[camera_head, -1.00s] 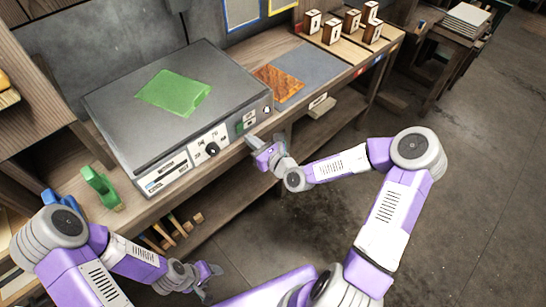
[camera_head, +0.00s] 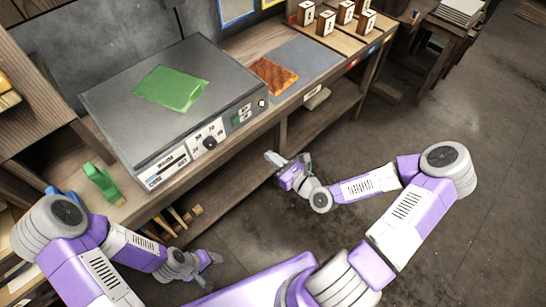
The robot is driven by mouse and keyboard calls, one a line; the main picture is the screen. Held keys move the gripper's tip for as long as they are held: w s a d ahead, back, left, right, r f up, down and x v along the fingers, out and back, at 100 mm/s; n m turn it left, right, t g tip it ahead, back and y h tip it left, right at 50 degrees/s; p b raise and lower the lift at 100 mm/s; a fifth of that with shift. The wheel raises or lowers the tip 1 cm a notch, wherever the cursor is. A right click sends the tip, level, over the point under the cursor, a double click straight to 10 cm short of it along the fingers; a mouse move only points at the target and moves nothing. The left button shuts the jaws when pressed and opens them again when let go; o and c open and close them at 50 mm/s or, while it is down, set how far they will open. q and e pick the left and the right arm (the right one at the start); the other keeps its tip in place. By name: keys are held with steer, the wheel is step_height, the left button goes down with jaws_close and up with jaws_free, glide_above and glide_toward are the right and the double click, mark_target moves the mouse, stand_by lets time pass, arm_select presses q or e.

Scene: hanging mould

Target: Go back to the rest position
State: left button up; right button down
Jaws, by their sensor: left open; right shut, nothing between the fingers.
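My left gripper (camera_head: 207,268) is at the lower left, low in front of the bench's lower shelf. It is open and holds nothing. My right gripper (camera_head: 284,164) is in front of the bench, a little off the front panel of the grey machine (camera_head: 140,105). It is shut and empty. Both arms are purple and white and bent at the elbow.
A green sheet (camera_head: 172,88) lies on the machine's top. The wooden bench (camera_head: 128,208) bears a green object (camera_head: 102,182) at left. A brown patterned sheet (camera_head: 273,77) and several small wooden blocks (camera_head: 325,22) lie to the right. The floor (camera_head: 440,240) at right is clear.

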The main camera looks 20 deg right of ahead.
steer(key=s+a+f+n+g+y+p, duration=0.15)
steer(key=s+a+f+n+g, duration=0.45)
steer(key=a+f+n, duration=0.6)
steer(key=s+f+n+g+h, duration=0.1)
steer(key=s+f+n+g, duration=0.2)
steer(key=n, duration=0.5)
steer(key=s+d+f+n+g+h+p, duration=0.1)
steer(key=s+f+n+g+h, duration=0.1)
steer(key=s+n+g, duration=0.4)
steer(key=shift+s+d+f+n+p, duration=0.3)
steer(key=shift+s+f+n, duration=0.6)
steer(key=shift+n, duration=0.7)
